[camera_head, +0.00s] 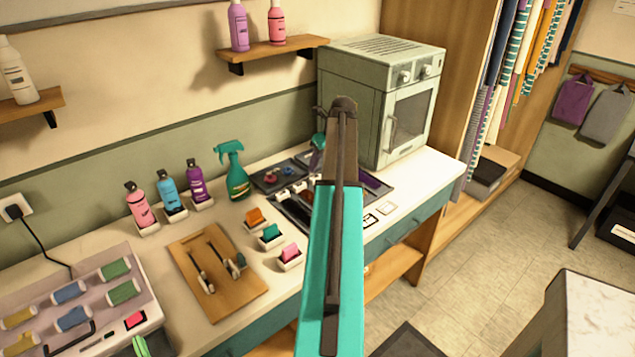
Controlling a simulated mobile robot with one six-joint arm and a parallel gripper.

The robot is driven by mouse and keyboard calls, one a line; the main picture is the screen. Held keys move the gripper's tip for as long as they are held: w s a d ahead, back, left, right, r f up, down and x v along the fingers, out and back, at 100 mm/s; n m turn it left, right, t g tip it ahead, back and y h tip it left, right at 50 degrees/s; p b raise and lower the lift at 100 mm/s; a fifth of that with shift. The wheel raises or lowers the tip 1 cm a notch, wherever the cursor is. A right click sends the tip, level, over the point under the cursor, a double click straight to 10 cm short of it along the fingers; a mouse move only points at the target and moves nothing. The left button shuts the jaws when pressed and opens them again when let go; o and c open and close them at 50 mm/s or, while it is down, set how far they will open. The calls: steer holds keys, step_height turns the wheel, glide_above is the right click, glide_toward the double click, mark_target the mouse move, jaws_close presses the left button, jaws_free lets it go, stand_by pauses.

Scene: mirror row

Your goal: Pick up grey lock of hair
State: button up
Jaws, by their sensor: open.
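My arm, teal with a dark grey upper link, rises through the middle of the view. Its top end is in front of the counter, near the grey-green cabinet. My gripper is not clearly visible; the arm's own links hide that area. Behind the arm, a dark tray (277,207) lies on the counter and holds small pale, brown and other pieces, partly covered by the arm. I cannot make out for certain a grey lock of hair among them.
A grey-green cabinet (372,95) stands at the counter's back right. A green spray bottle (236,178), several coloured bottles, a wooden board (218,280) with tools and a roller case (75,300) fill the left. Shelves hang above. Floor is open at right.

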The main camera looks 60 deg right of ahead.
mark_target(315, 176)
steer(key=shift+x, duration=1.25)
steer(key=shift+w, duration=0.1)
steer(key=shift+p+x, duration=1.25)
steer(key=shift+x, duration=1.3)
steer(key=shift+d, duration=0.1)
steer(key=c, duration=0.8)
